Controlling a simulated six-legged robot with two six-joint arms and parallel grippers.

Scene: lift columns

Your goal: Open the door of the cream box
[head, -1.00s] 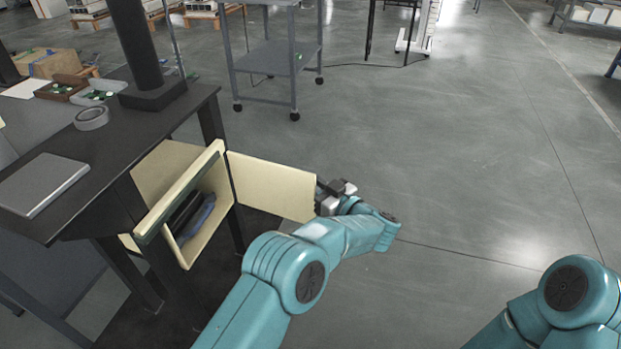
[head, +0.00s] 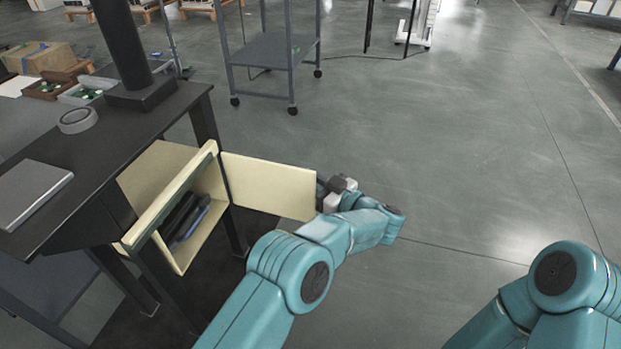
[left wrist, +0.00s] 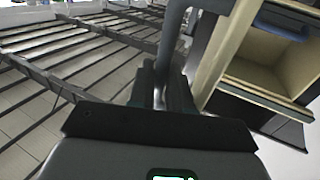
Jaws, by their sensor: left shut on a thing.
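The cream box (head: 147,219) hangs under the dark table at the left, its front open. Its cream door (head: 268,186) is swung out to the right, well away from the opening. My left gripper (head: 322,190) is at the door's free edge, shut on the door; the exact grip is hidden. Dark and bluish items (head: 186,222) stand inside the box. In the left wrist view, my left fingers (left wrist: 163,90) are close together, and the open box (left wrist: 270,70) is at the upper right. My right arm shows at the lower right; its gripper is out of view.
A grey wheeled cart (head: 270,50) stands behind. The floor (head: 480,150) to the right is clear.

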